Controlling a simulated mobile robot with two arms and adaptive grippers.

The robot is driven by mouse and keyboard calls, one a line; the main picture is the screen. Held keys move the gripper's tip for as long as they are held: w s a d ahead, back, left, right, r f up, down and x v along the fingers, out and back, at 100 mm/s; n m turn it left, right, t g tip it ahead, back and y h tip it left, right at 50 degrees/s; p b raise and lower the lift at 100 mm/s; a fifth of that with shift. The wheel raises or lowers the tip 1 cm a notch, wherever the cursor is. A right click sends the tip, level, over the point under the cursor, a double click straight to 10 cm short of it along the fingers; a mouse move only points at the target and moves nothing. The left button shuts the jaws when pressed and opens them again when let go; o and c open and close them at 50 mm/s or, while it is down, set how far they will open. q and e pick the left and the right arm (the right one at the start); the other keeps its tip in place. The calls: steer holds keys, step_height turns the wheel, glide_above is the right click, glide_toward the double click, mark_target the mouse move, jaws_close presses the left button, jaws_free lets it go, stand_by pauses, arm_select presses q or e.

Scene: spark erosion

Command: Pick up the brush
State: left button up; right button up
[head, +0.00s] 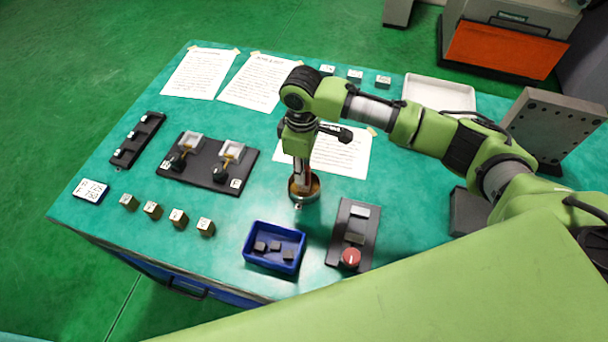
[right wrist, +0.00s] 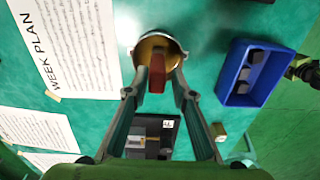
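The brush (right wrist: 157,73) shows in the right wrist view as a red-brown handle standing in a round brass-coloured cup (right wrist: 158,46). In the head view the cup (head: 304,188) stands on the green table, left of a dark block with a red knob. My right gripper (head: 302,178) points down over the cup. In the right wrist view its fingers (right wrist: 158,82) are on either side of the brush handle, with narrow gaps appearing between them and the handle. The brush's lower end is hidden in the cup.
A blue bin (head: 274,247) with several dark pieces is left of the red-knob block (head: 353,235). A black fixture plate (head: 208,162), several small brass blocks (head: 152,210) and paper sheets (head: 252,82) lie further left and behind. A white tray (head: 439,92) is behind my right arm.

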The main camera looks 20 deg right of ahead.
steer(key=f, duration=0.1)
steer(key=f+p, duration=0.1)
steer(key=f, duration=0.3)
steer(key=shift+d+f+p, duration=0.2)
steer(key=shift+d+p, duration=0.05)
steer(key=shift+p, duration=0.15)
steer(key=shift+w+f, duration=0.1)
steer(key=shift+f, duration=0.1)
jaws_close()
